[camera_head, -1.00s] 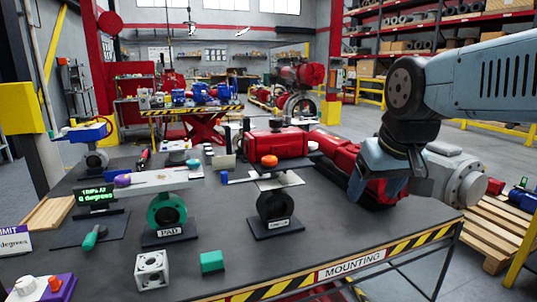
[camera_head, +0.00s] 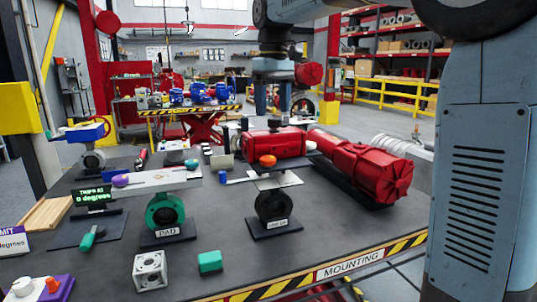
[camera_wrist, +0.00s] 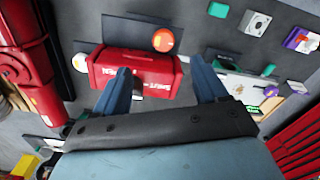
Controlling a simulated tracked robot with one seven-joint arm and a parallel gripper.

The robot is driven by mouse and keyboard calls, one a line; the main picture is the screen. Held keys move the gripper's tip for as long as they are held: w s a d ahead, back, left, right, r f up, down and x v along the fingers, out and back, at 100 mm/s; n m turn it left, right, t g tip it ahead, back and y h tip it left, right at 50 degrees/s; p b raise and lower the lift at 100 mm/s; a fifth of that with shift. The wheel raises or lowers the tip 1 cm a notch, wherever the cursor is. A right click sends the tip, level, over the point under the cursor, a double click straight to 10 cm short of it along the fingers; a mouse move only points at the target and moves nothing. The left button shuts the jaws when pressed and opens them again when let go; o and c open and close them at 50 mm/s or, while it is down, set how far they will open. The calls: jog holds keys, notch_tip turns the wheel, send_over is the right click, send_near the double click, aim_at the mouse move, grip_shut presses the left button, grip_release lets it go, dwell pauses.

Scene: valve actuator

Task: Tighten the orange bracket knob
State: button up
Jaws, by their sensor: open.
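The orange knob (camera_head: 267,160) sits on top of a bracket plate (camera_head: 275,182) above the black valve body (camera_head: 274,206) in the middle of the bench. My gripper (camera_head: 273,112) is open and empty, pointing down, high above and behind the knob, over the red actuator box (camera_head: 273,143). In the wrist view my gripper (camera_wrist: 163,82) shows its two blue fingers spread apart, with the red box (camera_wrist: 136,70) between and beyond them. The orange knob (camera_wrist: 163,40) lies past the fingertips there, apart from them.
A green valve labelled PAD (camera_head: 166,211) with a plate and purple knob (camera_head: 121,180) stands to the left. A long red actuator (camera_head: 365,168) lies to the right. A white block (camera_head: 150,270) and a green block (camera_head: 210,262) sit near the front edge.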

aim_at(269, 158)
jog(key=f, duration=0.9)
jog(key=a+f, duration=0.1)
jog(key=f, duration=0.3)
jog(key=shift+w+f, duration=0.35)
jog(key=shift+f, duration=0.05)
jog(key=c, duration=1.1)
